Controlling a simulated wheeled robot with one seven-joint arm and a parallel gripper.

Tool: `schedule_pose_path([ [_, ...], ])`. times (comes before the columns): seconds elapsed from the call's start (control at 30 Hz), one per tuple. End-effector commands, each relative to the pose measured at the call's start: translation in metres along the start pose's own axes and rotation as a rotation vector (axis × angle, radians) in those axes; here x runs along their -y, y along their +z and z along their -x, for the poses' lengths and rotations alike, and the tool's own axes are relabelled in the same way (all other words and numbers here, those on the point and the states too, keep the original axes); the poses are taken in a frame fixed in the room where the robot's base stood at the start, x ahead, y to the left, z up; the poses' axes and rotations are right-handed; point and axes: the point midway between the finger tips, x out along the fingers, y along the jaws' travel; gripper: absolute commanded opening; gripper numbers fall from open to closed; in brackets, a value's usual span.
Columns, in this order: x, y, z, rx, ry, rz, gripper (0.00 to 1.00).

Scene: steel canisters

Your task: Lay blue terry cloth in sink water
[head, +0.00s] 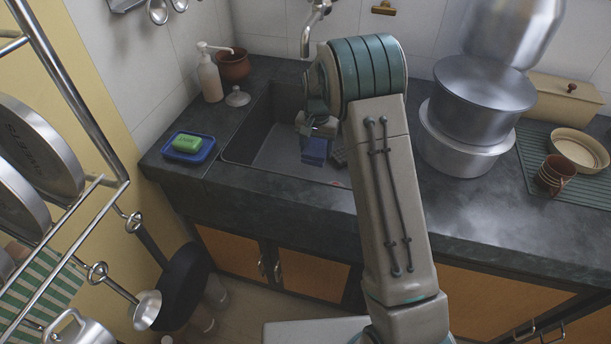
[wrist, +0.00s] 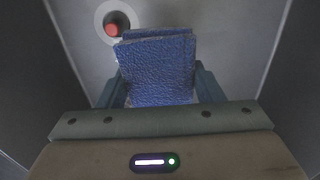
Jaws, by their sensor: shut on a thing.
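The blue terry cloth (wrist: 155,68) is folded and held between the fingers of my gripper (wrist: 158,88). In the head view the cloth (head: 315,150) hangs below my gripper (head: 318,128), inside the outline of the sink (head: 262,150). My gripper is shut on the cloth and points down into the basin. The wrist view shows the grey basin floor (wrist: 235,45) beyond the cloth, with a round drain and a red plug (wrist: 117,24) at upper left. I cannot tell how far the cloth is above the floor or water. My arm hides the sink's right part.
A green sponge on a blue dish (head: 190,148) sits left of the sink. A soap bottle (head: 209,76) and brown pot (head: 233,66) stand behind it. The tap (head: 312,25) is above the basin's back. Stacked steel pots (head: 465,140) stand right of my arm.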

Motion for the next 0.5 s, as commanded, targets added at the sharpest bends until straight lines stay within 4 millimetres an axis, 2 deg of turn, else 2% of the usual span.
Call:
schedule_pose_path([
  [0.4,0.084,0.025,-0.052,0.002,0.001,0.004,0.38],
  [0.5,0.098,0.029,-0.061,0.001,0.001,0.003,0.38],
])
